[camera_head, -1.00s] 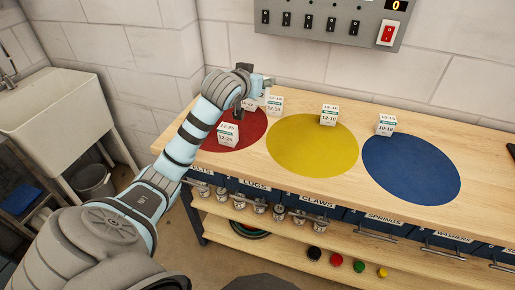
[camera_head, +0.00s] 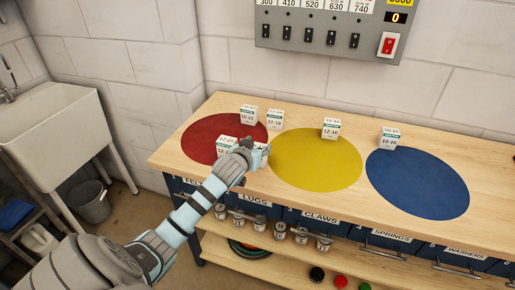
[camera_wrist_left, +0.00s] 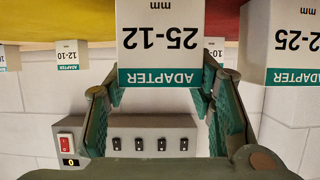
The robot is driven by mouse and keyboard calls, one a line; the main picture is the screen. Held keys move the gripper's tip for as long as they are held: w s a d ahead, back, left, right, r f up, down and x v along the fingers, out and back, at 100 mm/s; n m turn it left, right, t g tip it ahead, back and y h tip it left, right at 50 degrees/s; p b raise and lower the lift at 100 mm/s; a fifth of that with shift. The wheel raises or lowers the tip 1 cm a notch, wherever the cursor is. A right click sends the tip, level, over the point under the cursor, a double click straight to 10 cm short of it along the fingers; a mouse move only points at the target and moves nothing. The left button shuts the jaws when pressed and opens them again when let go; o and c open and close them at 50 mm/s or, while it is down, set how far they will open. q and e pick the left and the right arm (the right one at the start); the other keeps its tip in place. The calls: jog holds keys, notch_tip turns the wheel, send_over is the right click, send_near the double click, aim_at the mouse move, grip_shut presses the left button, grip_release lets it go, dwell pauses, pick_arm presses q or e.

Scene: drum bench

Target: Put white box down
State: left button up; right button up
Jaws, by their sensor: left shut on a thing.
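My left gripper (camera_head: 254,152) is over the boundary between the red circle (camera_head: 200,131) and the yellow circle (camera_head: 318,165). It is shut on a white box marked 25-12 (camera_wrist_left: 160,42), which fills the middle of the left wrist view between the fingers (camera_wrist_left: 162,85). In the head view the gripper mostly hides this box. I cannot tell if it touches the bench. Another white box, marked 12-25 (camera_wrist_left: 294,40), stands beside it on the red circle; in the head view it shows (camera_head: 225,146) just left of the gripper. My right gripper is not in view.
White boxes 10-22 (camera_head: 248,114) and 22-10 (camera_head: 275,120) stand at the back by the red circle. Box 12-10 (camera_head: 331,129) is at the yellow circle's back edge, box 10-16 (camera_head: 390,138) at the blue circle's (camera_head: 418,184). The yellow circle's front is clear.

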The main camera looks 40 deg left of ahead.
pick_arm(q)
jog(key=o, duration=1.2)
jog(key=shift+s+d+r, duration=0.1)
jog(key=shift+s+r, duration=0.1)
jog(key=shift+s, duration=0.05)
jog(key=p+v, duration=0.2)
jog(key=v, duration=0.9)
jog(key=shift+s+d+p, duration=0.1)
jog(key=shift+s+p, duration=0.15)
jog(key=shift+p, duration=0.1)
